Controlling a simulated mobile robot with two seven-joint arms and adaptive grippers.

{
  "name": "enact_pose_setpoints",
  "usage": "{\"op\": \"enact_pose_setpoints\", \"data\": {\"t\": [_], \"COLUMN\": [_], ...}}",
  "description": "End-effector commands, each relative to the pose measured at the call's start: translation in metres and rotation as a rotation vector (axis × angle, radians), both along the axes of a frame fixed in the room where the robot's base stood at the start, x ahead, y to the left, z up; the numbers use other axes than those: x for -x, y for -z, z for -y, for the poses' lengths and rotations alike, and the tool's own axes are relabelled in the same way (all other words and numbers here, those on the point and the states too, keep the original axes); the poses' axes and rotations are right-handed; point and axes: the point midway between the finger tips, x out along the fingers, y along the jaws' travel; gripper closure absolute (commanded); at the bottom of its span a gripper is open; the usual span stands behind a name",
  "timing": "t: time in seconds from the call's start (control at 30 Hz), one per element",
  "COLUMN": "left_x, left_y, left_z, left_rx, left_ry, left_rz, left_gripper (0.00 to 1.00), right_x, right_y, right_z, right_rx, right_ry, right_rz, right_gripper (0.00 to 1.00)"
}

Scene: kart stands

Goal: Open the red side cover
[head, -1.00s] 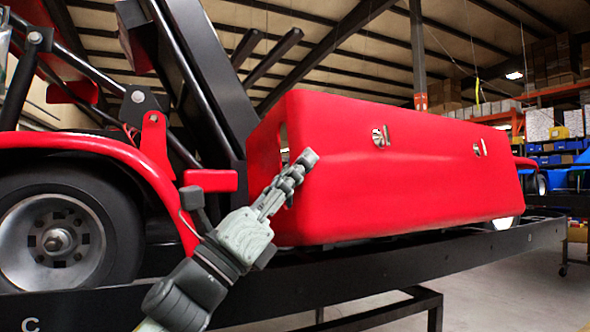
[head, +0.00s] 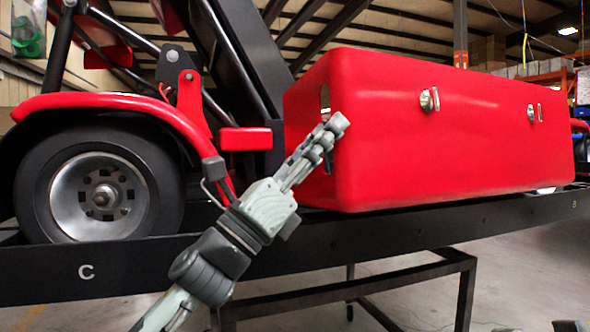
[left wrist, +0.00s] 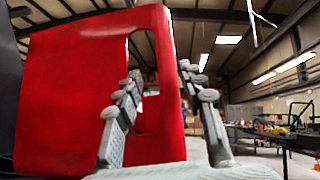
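The red side cover (head: 450,135) is shut, a long box-shaped panel on the kart's side. Two silver latches, one near (head: 429,100) and one far (head: 534,113), sit on its long face. My left gripper (head: 333,127) is at the cover's near left corner. In the left wrist view the cover's end wall (left wrist: 65,100) has a tall slot. There the left gripper (left wrist: 160,75) is open, one finger before the end wall by the slot, the other beyond the cover's edge. Contact cannot be told. My right gripper is not in view.
The kart rests on a black stand rail (head: 400,225) that runs below the cover. A wheel (head: 100,196) under a red fender and a small red block (head: 245,139) lie left of the gripper. The floor (head: 520,270) in front looks clear.

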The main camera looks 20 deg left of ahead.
Motion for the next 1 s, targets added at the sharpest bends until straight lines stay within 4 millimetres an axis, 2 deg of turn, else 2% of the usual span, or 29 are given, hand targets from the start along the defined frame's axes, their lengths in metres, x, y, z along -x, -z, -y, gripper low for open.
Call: {"op": "enact_pose_setpoints", "data": {"t": [0.03,0.1,0.4,0.63,0.93,1.0], "left_x": [0.001,0.009,0.037,0.045,0.046,0.047], "left_y": [0.012,0.023,0.056,0.064,0.065,0.070], "left_z": [-0.007,-0.015,-0.039,-0.046,-0.046,-0.042], "left_rx": [0.001,0.001,0.001,-0.001,0.000,0.019], "left_ry": [-0.007,-0.008,-0.003,-0.003,-0.001,0.033], "left_rz": [-0.014,-0.014,-0.010,-0.005,-0.005,-0.028], "left_gripper": [0.65,0.65,0.65,0.65,0.65,0.65], "right_x": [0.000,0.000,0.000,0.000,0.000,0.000], "right_y": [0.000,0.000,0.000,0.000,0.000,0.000], "right_z": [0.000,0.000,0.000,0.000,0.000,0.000], "right_rx": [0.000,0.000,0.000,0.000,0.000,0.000], "right_ry": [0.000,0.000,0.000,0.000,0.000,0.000], "right_rz": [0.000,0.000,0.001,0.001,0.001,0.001], "right_gripper": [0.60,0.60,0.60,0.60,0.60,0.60]}}
